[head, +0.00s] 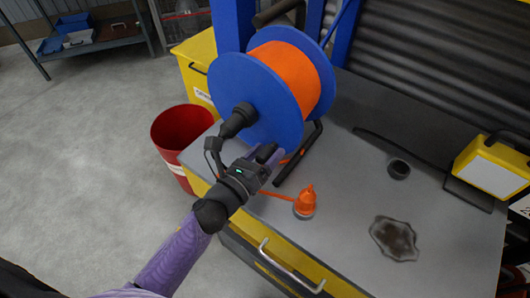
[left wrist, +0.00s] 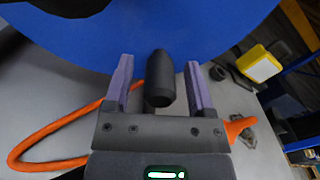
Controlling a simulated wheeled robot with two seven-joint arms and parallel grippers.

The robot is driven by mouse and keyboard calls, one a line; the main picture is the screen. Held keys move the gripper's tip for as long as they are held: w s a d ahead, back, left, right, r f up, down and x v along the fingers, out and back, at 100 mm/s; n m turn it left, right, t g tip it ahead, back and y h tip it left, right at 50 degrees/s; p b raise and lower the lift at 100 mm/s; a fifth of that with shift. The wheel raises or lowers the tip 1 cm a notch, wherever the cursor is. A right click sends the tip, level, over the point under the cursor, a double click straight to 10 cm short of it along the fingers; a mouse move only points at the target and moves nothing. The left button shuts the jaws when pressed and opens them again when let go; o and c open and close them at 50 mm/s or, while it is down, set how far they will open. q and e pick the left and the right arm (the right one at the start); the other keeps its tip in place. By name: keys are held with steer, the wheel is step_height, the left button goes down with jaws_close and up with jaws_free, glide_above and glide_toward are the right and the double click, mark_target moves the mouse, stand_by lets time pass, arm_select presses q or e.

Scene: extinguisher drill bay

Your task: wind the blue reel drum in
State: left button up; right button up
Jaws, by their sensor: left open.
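The blue reel drum (head: 248,92) stands on its black frame on the grey bench, with orange hose (head: 296,75) wound between its flanges. A black hub (head: 238,120) sticks out from the near face. My left gripper (head: 267,158) is at the lower part of that face. In the left wrist view the drum (left wrist: 200,25) fills the top, and a black handle knob (left wrist: 160,80) points towards the camera between the two purple fingers (left wrist: 159,85). The fingers are open, with a gap on each side of the knob. My right gripper is in neither view.
An orange hose end (head: 305,203) lies on the bench (head: 340,240) in front of the reel. A black ring (head: 398,169), a dark stain-like patch (head: 394,239) and a yellow lamp (head: 490,165) are to the right. A red bin (head: 180,130) stands at the left.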

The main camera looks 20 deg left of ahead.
arm_select(q)
jaws_close()
stand_by(1.4)
